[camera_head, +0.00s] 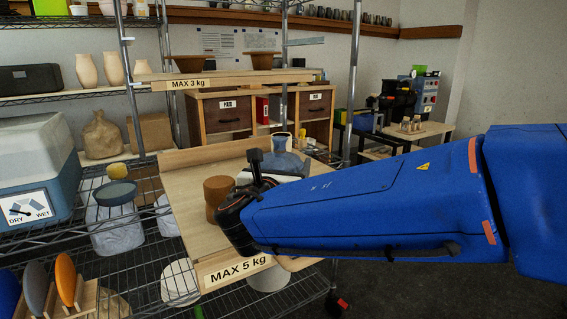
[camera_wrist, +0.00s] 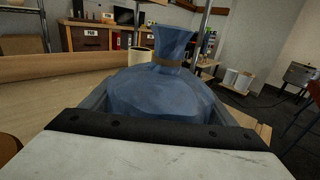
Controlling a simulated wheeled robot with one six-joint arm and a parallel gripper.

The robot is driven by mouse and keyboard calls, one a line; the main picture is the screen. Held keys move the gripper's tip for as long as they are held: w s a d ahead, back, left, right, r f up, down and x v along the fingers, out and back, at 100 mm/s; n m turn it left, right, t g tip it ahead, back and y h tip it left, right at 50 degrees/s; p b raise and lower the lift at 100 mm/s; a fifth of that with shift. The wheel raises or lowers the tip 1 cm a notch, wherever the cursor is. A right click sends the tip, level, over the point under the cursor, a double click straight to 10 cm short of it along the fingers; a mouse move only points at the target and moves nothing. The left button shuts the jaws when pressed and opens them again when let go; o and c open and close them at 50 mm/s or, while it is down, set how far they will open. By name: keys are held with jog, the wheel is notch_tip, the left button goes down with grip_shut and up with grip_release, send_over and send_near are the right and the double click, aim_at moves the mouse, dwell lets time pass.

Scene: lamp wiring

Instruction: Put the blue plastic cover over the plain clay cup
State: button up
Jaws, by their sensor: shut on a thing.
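The blue plastic cover (camera_wrist: 165,90) fills the middle of the wrist view, a crinkled dome with a brown tie below its flared top. My gripper (camera_wrist: 158,100) is shut on it, with a finger along each side. The cover also shows in the head view (camera_head: 287,162), above the wooden shelf board, partly behind my gripper. Its lower edge is hidden, so I cannot tell whether it touches the board. A plain brown clay cup (camera_head: 216,194) stands upright on the board, left of the cover and close to my gripper. It is uncovered.
The wooden board (camera_head: 192,183) marked MAX 5 kg has a raised back edge. A higher board (camera_head: 225,75) and metal posts frame the space. A pale cup (camera_wrist: 141,36) stands beyond the cover. Jars and a blue-white bin (camera_head: 45,160) are at left.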

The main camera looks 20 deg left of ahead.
jog(key=shift+f, duration=0.35)
dwell(0.4)
jog(key=o, duration=1.2)
jog(key=shift+c, duration=0.2)
